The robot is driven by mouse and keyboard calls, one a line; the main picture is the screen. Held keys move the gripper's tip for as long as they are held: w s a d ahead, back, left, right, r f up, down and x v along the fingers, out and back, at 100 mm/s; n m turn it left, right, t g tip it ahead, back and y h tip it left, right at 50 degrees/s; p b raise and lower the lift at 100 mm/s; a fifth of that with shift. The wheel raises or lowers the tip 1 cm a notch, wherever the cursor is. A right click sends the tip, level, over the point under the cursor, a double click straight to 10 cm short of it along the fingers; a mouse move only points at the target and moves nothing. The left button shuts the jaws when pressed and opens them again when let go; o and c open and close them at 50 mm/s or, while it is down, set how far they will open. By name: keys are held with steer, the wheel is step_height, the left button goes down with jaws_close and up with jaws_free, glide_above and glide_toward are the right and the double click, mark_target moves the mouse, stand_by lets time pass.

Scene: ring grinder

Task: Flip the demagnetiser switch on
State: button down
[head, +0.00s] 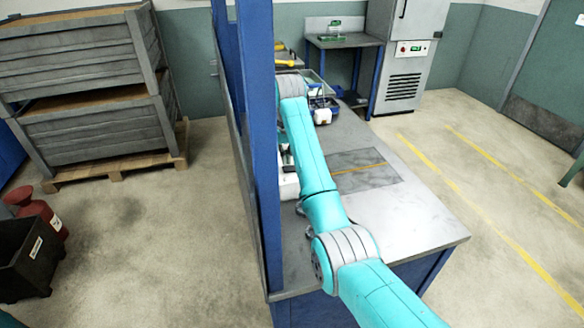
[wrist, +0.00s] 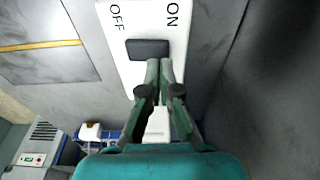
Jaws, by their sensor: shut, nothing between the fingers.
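The demagnetiser switch is a dark rocker (wrist: 148,49) on a white panel marked OFF on the left and ON on the right, in the wrist view. My gripper (wrist: 159,64) is shut and empty. Its fingertips overlap the lower right edge of the rocker in the picture, on the ON side; I cannot tell whether they touch it. Which way the rocker is tilted is not clear. In the head view the white demagnetiser housing (head: 288,187) shows partly beside my arm on the bench; the switch and my gripper are hidden there.
A blue post (head: 262,150) stands close left of my arm at the edge of the metal bench (head: 408,220). A dark mat (head: 362,172) lies flat right of the arm. Boxes and a small white item (head: 322,116) stand farther back. The bench's front right is clear.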

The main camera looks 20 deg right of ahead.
mark_target(286, 169)
steer(key=shift+f, duration=1.15)
stand_by(0.6)
steer(key=shift+r, duration=3.55)
